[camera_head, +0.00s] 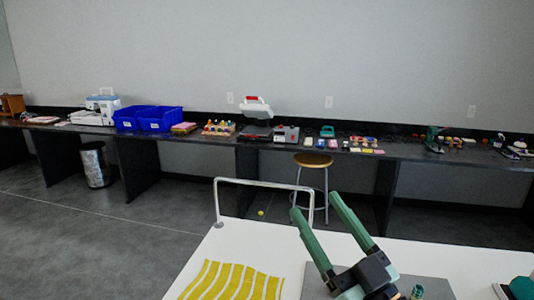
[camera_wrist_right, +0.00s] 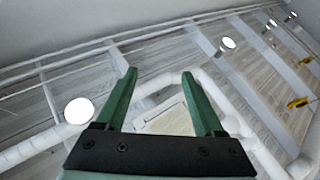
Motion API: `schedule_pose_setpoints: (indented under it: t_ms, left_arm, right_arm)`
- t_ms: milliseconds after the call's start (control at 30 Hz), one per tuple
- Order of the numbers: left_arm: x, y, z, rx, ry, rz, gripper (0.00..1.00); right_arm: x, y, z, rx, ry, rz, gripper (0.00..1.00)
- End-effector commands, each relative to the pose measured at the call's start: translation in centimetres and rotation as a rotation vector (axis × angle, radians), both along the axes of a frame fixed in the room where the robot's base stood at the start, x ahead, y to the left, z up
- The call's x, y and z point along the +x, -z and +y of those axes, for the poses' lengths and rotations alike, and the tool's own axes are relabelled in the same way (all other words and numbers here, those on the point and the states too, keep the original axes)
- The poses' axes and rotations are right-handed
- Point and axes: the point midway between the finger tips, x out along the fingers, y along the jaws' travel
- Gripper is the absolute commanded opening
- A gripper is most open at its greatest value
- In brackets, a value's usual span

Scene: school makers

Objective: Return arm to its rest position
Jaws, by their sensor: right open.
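My right gripper (camera_head: 318,202) comes in from the bottom of the head view, raised above the white table. Its two green fingers are spread apart with nothing between them. In the right wrist view the same gripper (camera_wrist_right: 158,75) is open and empty, and it points up toward the ceiling with its beams and lights. My left gripper is in neither view.
The white table (camera_head: 240,243) in front holds a yellow striped cloth (camera_head: 232,282) and a grey mat (camera_head: 430,289). A metal rail (camera_head: 262,183) stands at its far edge. A stool (camera_head: 313,160) and a long black bench (camera_head: 215,141) with blue bins (camera_head: 148,119) are beyond.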

Motion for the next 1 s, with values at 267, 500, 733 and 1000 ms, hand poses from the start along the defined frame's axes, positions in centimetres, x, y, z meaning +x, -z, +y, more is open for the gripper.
schedule_pose_setpoints:
  t_ms: [267,500,733,1000]
  left_arm:
    - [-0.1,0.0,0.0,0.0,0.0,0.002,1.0]
    - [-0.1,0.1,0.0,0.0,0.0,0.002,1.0]
    - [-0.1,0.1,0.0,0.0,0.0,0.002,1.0]
    - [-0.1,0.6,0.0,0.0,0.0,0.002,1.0]
  right_arm:
    - [-0.2,19.7,-8.1,-0.093,0.341,0.733,0.7]
    - [-8.7,31.9,-11.6,-0.254,0.412,1.241,0.7]
    - [-16.3,37.2,-12.7,-0.364,0.387,1.547,0.7]
    - [-20.4,41.2,-12.7,-0.42,0.336,1.685,0.7]
